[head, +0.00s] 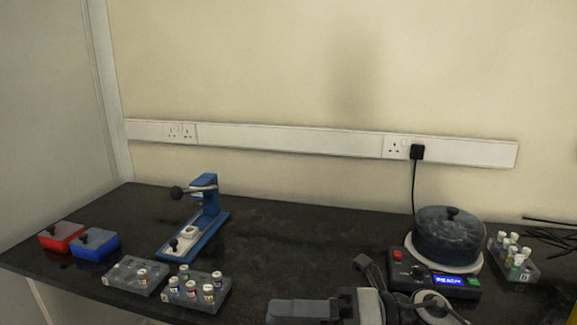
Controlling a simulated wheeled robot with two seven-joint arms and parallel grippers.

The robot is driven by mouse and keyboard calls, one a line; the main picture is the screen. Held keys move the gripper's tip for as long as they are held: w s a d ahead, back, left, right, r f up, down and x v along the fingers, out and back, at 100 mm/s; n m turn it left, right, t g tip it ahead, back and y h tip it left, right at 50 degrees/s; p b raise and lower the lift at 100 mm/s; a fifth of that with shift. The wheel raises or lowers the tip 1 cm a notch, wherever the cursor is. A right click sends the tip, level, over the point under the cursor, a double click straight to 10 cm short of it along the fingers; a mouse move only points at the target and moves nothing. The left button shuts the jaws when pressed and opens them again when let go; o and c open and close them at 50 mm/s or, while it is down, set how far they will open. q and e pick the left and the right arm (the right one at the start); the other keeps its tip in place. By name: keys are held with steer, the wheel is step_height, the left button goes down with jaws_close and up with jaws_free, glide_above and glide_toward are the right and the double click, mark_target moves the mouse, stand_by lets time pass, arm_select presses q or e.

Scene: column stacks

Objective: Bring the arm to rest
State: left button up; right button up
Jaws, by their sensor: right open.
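My right gripper (325,300) shows at the bottom edge, right of centre, in the head view. It is open, and I see nothing held in it. It is in front of the black bench, right of the vial racks and in front of the round dark-lidded device (449,238). The lower part of the gripper and most of the arm are cut off by the picture edge. My left gripper is not in view.
A blue hand press (206,214) stands at the left middle of the black bench (300,240). Red (62,237) and blue (95,246) lidded boxes are at far left. Vial racks stand front left (204,300) and far right (516,266). Mid-bench is clear.

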steer(key=w+d+f+m+t+h, duration=0.1)
steer(key=d+f+m+t+h, duration=0.35)
steer(key=m+t, duration=0.75)
steer(key=w+d+f+m+t+h, duration=0.1)
steer(key=d+f+m+t+h, duration=0.4)
steer(key=m, duration=1.3)
steer(key=s+d+f+m+g+h, duration=0.4)
steer(key=s+f+m, duration=0.6)
steer(key=f, duration=0.5)
steer(key=shift+s+f+g+h, duration=0.35)
steer(key=shift+s+g+h, duration=0.45)
steer(key=shift+h, duration=0.25)
